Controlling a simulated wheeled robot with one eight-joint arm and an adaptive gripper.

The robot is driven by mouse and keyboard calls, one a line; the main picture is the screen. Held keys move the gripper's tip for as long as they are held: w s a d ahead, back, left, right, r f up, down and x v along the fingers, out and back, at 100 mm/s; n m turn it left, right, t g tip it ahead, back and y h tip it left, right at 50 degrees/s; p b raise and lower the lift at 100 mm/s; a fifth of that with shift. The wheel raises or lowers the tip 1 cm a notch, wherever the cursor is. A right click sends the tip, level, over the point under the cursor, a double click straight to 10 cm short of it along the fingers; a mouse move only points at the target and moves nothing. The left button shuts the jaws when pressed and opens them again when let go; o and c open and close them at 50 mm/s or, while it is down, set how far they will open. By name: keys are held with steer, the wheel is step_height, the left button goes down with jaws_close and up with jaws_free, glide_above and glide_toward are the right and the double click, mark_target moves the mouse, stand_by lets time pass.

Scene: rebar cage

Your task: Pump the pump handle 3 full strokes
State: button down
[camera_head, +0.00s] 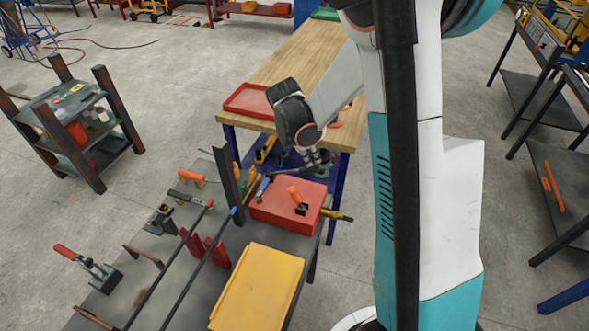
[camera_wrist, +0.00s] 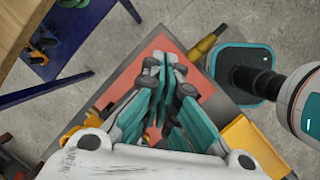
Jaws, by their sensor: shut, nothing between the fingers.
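A red box (camera_head: 272,212) stands on the dark bench, with a short orange handle (camera_head: 296,194) in a small black base on its top. I cannot tell for certain whether this is the pump handle. A lever with a red grip (camera_head: 67,252) stands tilted on a metal base at the bench's left end. My gripper (camera_head: 318,163) is above and behind the red box, apart from the orange handle. In the wrist view my gripper (camera_wrist: 164,62) is shut and empty over the red surface. It hides part of that surface.
A yellow tray (camera_head: 257,290) lies in front of the red box. Two long dark rods (camera_head: 190,268), an upright dark post (camera_head: 228,180) and clamps crowd the bench. A wooden table (camera_head: 300,60) with a red tray (camera_head: 248,101) stands behind. Open floor lies left.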

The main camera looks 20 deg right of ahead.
mark_target(318, 170)
stand_by(0.5)
steer(key=shift+s+d+f+b, duration=0.25)
steer(key=shift+f+b, duration=0.4)
steer(key=shift+s+d+f+b, duration=0.2)
steer(key=shift+f+b, duration=0.4)
steer(key=shift+f, duration=0.1)
steer(key=shift+s+d+f+b, duration=0.2)
steer(key=shift+s+f+b, duration=0.05)
steer(key=shift+f+b, duration=0.35)
steer(key=shift+s+d+f+b, duration=0.15)
steer(key=shift+d+f+b, duration=0.05)
steer(key=shift+f+b, duration=0.45)
steer(key=shift+f, duration=0.1)
